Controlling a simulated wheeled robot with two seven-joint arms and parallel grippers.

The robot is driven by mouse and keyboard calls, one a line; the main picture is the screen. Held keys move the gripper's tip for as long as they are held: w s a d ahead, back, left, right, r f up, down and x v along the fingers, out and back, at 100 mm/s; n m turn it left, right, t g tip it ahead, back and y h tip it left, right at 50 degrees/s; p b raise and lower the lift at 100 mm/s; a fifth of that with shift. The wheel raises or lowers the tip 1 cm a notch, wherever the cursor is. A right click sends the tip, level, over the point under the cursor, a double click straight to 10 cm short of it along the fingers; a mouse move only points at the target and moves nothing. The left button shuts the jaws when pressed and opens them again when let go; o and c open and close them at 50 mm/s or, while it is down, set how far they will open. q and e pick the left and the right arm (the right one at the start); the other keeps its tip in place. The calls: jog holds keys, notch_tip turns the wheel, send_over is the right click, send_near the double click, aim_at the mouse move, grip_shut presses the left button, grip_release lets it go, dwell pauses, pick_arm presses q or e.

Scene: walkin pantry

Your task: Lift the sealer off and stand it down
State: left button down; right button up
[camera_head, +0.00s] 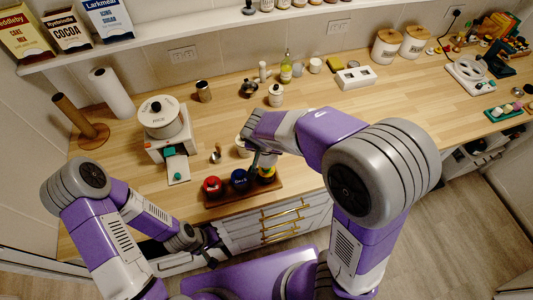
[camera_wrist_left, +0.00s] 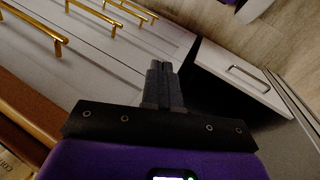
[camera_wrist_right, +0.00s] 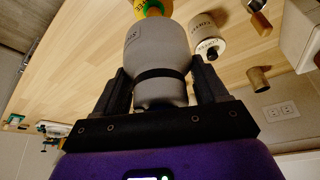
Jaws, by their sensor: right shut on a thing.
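The sealer (camera_wrist_right: 157,60) is a pale grey, bottle-shaped body with a dark band, held between the two fingers of my right gripper (camera_wrist_right: 160,90) in the right wrist view. In the head view my right gripper (camera_head: 262,150) is above the right end of a wooden rack (camera_head: 243,199) holding a red jar (camera_head: 212,187), a blue jar (camera_head: 239,180) and a yellow one (camera_head: 266,176). My left gripper (camera_wrist_left: 163,85) is shut and empty, low before the drawers.
A white machine with a round pot (camera_head: 163,120) stands left on the counter. Bare counter lies right of the canister. Gold-handled drawers (camera_head: 283,222) are below the front edge.

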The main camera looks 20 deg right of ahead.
jog(key=shift+r, duration=0.9)
jog(key=shift+r+p, duration=1.2)
jog(key=shift+r, duration=0.2)
jog(key=shift+f, duration=0.1)
